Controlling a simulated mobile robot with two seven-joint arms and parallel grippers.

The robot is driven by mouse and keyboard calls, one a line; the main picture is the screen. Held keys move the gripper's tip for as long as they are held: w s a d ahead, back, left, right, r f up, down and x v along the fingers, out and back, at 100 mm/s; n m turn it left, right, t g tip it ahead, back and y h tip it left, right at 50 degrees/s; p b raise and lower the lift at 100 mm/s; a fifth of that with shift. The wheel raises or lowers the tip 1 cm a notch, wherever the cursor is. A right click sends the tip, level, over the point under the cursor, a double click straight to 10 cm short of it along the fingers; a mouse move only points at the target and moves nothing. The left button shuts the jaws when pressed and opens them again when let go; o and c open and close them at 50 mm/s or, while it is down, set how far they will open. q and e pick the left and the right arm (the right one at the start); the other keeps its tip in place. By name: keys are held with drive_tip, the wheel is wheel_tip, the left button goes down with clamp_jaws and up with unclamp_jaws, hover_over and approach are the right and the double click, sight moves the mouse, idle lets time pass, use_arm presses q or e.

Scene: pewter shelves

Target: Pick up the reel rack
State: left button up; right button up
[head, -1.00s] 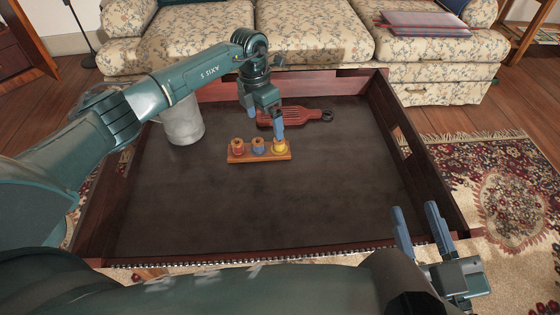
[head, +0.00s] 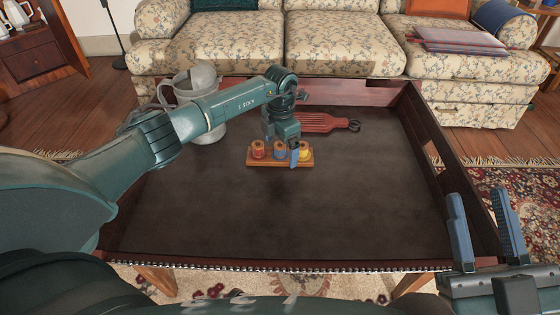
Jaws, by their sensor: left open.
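My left gripper (head: 284,149) is open and points down right at the rack. One blue finger shows by the blue and yellow reels; the other is mostly hidden, and I cannot tell if either finger touches the rack. My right gripper (head: 485,228) is open and empty at the table's right front corner, its two blue fingers apart and pointing up.
The tray table (head: 300,220) has raised wooden sides and a clear front half. A red slotted paddle-like thing (head: 322,122) lies just behind the rack. A grey metal can (head: 205,130) stands at the back left, partly behind my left arm. A floral sofa (head: 340,50) stands behind.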

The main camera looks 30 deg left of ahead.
use_arm(q)
drive_tip(key=shift+f, duration=0.95)
drive_tip(key=shift+c, duration=0.2)
drive_tip(key=shift+r, duration=0.15)
clamp_jaws()
